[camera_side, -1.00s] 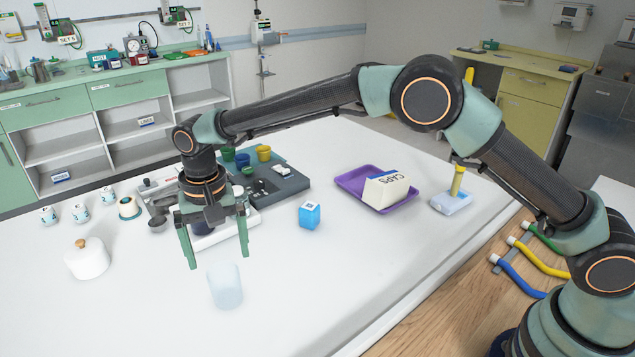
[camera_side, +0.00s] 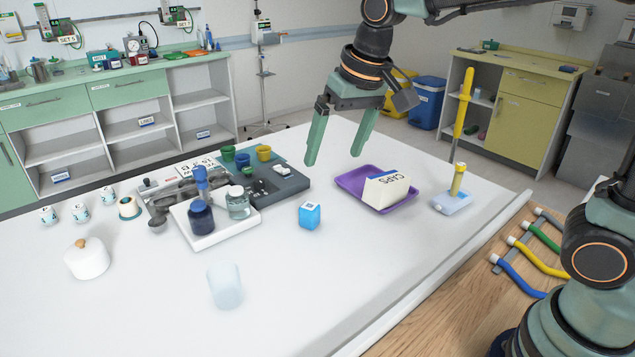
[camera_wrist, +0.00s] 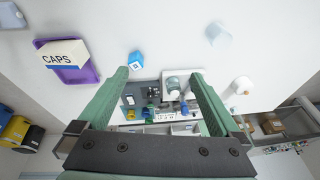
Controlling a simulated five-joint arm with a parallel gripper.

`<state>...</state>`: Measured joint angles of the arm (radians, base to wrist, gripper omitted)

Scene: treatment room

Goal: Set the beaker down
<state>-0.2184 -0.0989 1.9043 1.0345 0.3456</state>
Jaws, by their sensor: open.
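The beaker (camera_side: 225,286) is a frosted, pale translucent cup. It stands upright on the white table at the front, left of centre, with nothing touching it. It also shows in the wrist view (camera_wrist: 218,35) near the top right. My gripper (camera_side: 337,160) is open and empty, raised over the back of the table, well behind and to the right of the beaker. Its two green fingers also show in the wrist view (camera_wrist: 161,75), spread apart.
A blue cube (camera_side: 309,215) sits mid-table. A purple tray (camera_side: 352,186) holds a box marked CAPS (camera_side: 386,189). A white tray (camera_side: 207,240) holds a dark bottle and a clear jar. A white lidded jar (camera_side: 88,260) stands left. The table around the beaker is clear.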

